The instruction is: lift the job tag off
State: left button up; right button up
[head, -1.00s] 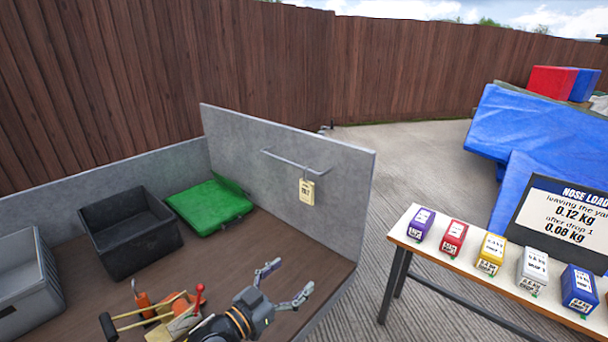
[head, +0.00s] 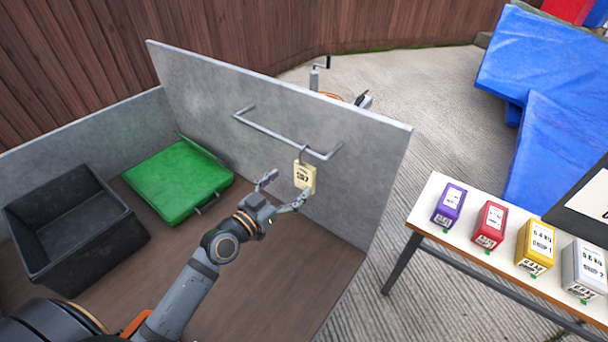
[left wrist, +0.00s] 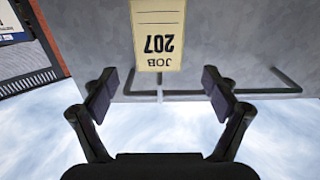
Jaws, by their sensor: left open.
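The job tag (head: 304,177), a pale yellow card marked 207, hangs from a grey bar (head: 285,136) on the grey panel. In the left wrist view the job tag (left wrist: 157,37) appears upside down, reading JOB 207. My left gripper (head: 283,190) is open and empty, just below and in front of the tag, with one finger overlapping its lower edge in the head view. In the left wrist view the tag lies ahead, centred between the spread fingers. What looks like part of my right arm shows behind the panel; its gripper is not clear.
A green case (head: 178,182) and a black crate (head: 72,240) stand on the brown bench inside the grey panels (head: 368,165). A white table (head: 432,193) with several coloured weight blocks stands at the right. The bench below the tag is clear.

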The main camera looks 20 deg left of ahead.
aim_at(303, 173)
pick_arm(q)
jog(key=shift+w+d, duration=0.2)
jog(key=shift+w, duration=0.6)
jog(key=x, duration=0.4)
jog(key=shift+d, duration=0.1)
jog(key=shift+w+d+f, duration=0.15)
jog(key=shift+w+d, duration=0.05)
jog(key=shift+w, duration=0.25)
jog(key=shift+s, duration=0.1)
jog(key=shift+c, duration=1.5)
jog(key=c, duration=0.7)
jog(key=shift+c, duration=0.8)
pick_arm(e)
jog(key=shift+s+a, duration=0.25)
jog(key=shift+s, duration=0.3)
